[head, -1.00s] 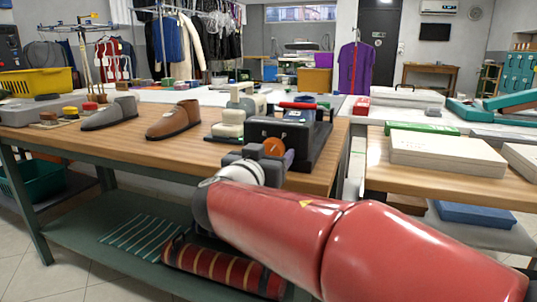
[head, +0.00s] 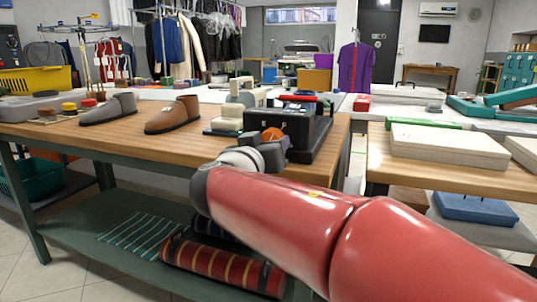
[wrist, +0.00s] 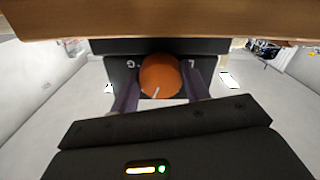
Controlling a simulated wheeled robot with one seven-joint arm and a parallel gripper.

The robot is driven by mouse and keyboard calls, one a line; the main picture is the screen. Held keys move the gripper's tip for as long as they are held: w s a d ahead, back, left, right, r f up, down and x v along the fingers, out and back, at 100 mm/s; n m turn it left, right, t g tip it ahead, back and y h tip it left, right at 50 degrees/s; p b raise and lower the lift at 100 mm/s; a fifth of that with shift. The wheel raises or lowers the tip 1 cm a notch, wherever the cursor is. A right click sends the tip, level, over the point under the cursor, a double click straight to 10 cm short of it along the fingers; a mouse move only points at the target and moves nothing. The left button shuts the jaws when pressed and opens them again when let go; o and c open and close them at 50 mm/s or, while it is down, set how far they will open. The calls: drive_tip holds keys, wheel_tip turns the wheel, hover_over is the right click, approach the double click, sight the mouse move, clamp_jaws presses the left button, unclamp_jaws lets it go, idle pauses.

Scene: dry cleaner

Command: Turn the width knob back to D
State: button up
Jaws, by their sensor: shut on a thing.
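The width knob is a round orange knob (wrist: 160,75) with a white pointer line, on the front of a black machine (head: 308,127) on the wooden workbench. In the wrist view the line is at the knob's lower edge. Letters that look like G and L show on the dark panel to its left and right; I cannot see a D. My gripper (wrist: 160,92) has its two purple fingers on either side of the knob, shut on it. In the head view my wrist covers part of the knob (head: 271,134).
A brown shoe (head: 173,115) and a grey shoe (head: 108,109) stand on the workbench (head: 95,140) left of the machine. A cream device (head: 232,117) stands close beside it. A gap separates this bench from the right table, which holds a pale flat box (head: 447,144).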

drive_tip(key=n+b, duration=0.2)
drive_tip(key=shift+f+n, duration=0.2)
drive_tip(key=shift+n, duration=0.2)
drive_tip(key=n, duration=0.3)
drive_tip(key=n+b, duration=0.1)
drive_tip(key=n, duration=0.2)
drive_tip(key=n+b, duration=0.1)
drive_tip(key=n, duration=0.2)
drive_tip(key=shift+d+r+n, duration=0.1)
drive_tip(key=shift+r+n, duration=0.2)
drive_tip(key=shift+n, duration=0.1)
drive_tip(key=n+p, duration=0.4)
drive_tip(key=n, duration=0.6)
drive_tip(key=shift+r+n, duration=0.15)
drive_tip(key=shift+n, duration=0.15)
drive_tip(key=shift+n+p, duration=0.65)
drive_tip(key=shift+n, duration=0.45)
drive_tip(key=o, duration=1)
